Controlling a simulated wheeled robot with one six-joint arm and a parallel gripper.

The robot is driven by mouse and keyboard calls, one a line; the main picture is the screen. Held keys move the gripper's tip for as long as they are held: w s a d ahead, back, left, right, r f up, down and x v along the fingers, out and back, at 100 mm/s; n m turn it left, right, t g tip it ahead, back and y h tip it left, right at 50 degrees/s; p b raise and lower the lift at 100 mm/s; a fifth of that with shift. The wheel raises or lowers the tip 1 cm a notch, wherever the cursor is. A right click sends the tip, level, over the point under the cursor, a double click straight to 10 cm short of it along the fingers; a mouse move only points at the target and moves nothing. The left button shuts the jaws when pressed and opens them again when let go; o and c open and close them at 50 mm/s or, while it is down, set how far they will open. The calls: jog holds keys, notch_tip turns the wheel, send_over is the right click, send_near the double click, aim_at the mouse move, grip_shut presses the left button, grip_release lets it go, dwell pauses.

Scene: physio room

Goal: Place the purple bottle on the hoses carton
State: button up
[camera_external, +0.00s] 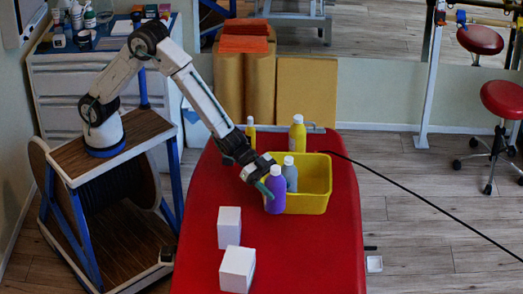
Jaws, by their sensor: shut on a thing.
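The purple bottle (275,192) has a white cap and stands upright at the front left corner of the yellow bin. My gripper (265,176) reaches it from the upper left and is shut on it. I cannot tell whether the bottle is lifted or rests on the red table. Two white cartons, a nearer one (238,269) and a farther one (229,227), stand on the table below and left of the bottle. No label can be read on either, so I cannot tell which is the hoses carton.
The yellow bin (318,195) holds a grey bottle (290,175). A yellow bottle (298,136) stands behind the bin, and another (250,132) stands behind my arm. The red table (310,255) is bare right of the cartons. A black cable (430,203) runs off to the right.

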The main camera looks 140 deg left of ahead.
jog(key=s+d+r+m+h, duration=0.3)
jog(key=s+d+r+h, duration=0.1)
jog(key=s+d+r, duration=0.4)
jog(key=shift+m, duration=0.3)
jog(key=shift+s+d+f, duration=0.3)
jog(key=shift+d+f, duration=0.25)
jog(key=shift+f, duration=1.25)
jog(key=shift+s+d+f, duration=0.35)
jog(key=shift+d+f, duration=0.15)
jog(key=shift+f, duration=1.35)
jog(key=shift+s+d+f, duration=0.3)
jog(key=shift+d+f, duration=0.25)
jog(key=shift+f, duration=1.25)
jog(key=shift+f, duration=0.1)
jog(key=o, duration=1.4)
jog(key=shift+f+g, duration=0.1)
jog(key=shift+g, duration=0.2)
jog(key=shift+c, duration=0.2)
